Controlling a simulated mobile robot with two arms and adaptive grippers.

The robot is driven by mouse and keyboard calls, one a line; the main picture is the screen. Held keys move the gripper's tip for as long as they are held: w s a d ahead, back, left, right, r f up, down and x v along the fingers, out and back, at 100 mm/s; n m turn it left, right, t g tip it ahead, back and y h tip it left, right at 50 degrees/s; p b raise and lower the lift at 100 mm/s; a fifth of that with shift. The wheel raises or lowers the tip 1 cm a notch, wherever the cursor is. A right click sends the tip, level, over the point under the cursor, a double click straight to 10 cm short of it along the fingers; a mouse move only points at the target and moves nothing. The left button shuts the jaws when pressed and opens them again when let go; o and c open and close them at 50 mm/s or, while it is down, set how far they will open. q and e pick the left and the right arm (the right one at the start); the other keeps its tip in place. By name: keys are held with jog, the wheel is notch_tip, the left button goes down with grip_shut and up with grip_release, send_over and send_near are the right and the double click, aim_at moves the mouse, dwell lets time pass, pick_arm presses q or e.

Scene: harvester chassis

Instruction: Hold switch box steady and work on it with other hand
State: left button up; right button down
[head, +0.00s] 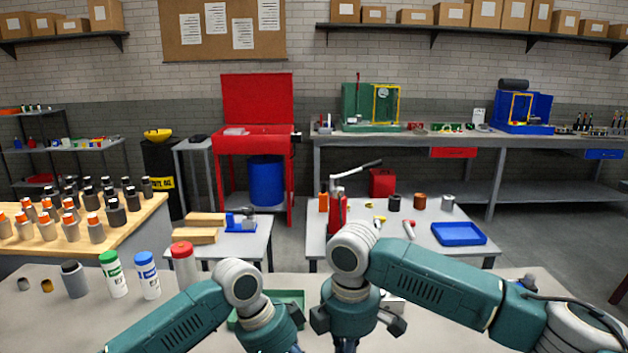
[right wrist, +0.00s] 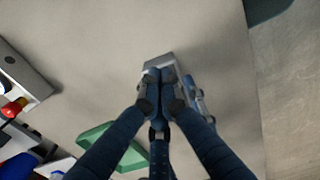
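A light grey metal box (head: 393,304), likely the switch box, lies on the near table, mostly hidden behind my right gripper. In the right wrist view the grey box (right wrist: 163,62) shows just past the fingertips and on their right side. My right gripper (right wrist: 160,76) points at it with dark blue fingers whose tips lie side by side with no clear gap. Whether they touch the box is hidden. In the head view my right gripper (head: 346,344) is cut off at the bottom edge. My left gripper (head: 280,344) is beside it, its fingertips out of frame.
A green tray (head: 292,296) lies behind my left gripper. Several bottles, with a red-capped one (head: 184,266) nearest my left arm, stand at the left of the near table (head: 30,318). Another table with a blue tray (head: 459,234) and a red lever press (head: 337,212) stands beyond.

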pick_arm(q)
jog(key=shift+s+f, duration=0.1)
jog(key=shift+s, duration=0.05)
pick_arm(e)
jog(key=shift+s+d+f, duration=0.1)
jog(key=shift+s+f, duration=0.05)
jog(key=shift+f, duration=0.5)
jog(key=shift+f, duration=0.1)
pick_arm(q)
jog(key=shift+s, duration=0.1)
jog(key=shift+s+d, duration=0.1)
jog(key=shift+d, duration=0.05)
pick_arm(e)
jog(key=shift+w, duration=0.65)
pick_arm(q)
jog(key=shift+r, duration=0.2)
pick_arm(e)
jog(key=shift+d, duration=0.35)
pick_arm(q)
jog(key=shift+w+a+f, duration=0.25)
jog(key=shift+w, duration=0.05)
pick_arm(e)
notch_tip(320, 180, up, 6)
jog(key=shift+w+a+r, duration=0.1)
jog(key=shift+r, duration=0.1)
